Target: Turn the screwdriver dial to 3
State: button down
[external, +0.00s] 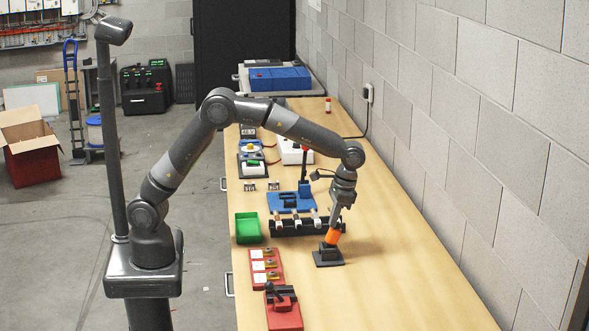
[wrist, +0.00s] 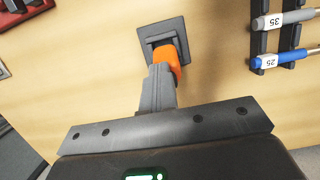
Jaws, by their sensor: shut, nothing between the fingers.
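My gripper (external: 337,226) is shut and empty, pointing down at a black stand (external: 327,260) on the bench; its grey fingers (wrist: 161,88) also show in the wrist view. A bright orange part (external: 333,237) is at the finger ends, over the stand; I cannot tell whether it belongs to the fingers or to the stand. In the wrist view the stand (wrist: 178,27) is a square dark plate with a raised holder. A black rack (external: 283,228) holds several screwdriver-like tools just behind. Handles labelled 35 (wrist: 271,21) and 25 (wrist: 263,63) show there. I cannot make out a dial.
A green bin (external: 248,229) stands left of the rack. A red block with pieces (external: 266,268) and a red vise-like tool (external: 283,311) are at the near left. A blue stand (external: 290,200) is behind the rack. The bench at the near right is clear, beside the wall.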

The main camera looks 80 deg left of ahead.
aim_at(340, 225)
jog(key=shift+a, duration=0.6)
dwell(0.4)
dwell(0.3)
jog(key=shift+s+a, duration=0.15)
jog(key=shift+s, duration=0.15)
jog(key=shift+v, duration=3.1)
jog(key=shift+w+d+r+t, duration=0.25)
jog(key=shift+w+d+t, duration=0.1)
jog(key=shift+d, duration=0.1)
jog(key=shift+w+d+r+t, duration=0.2)
jog(key=shift+d+r+t, duration=0.1)
jog(key=shift+d+t, duration=0.1)
jog(key=shift+s+f, duration=0.4)
jog(key=shift+f, duration=0.7)
jog(key=shift+s+f, duration=0.4)
jog(key=shift+f, duration=0.65)
jog(key=shift+s+f, duration=0.4)
jog(key=shift+f, duration=0.7)
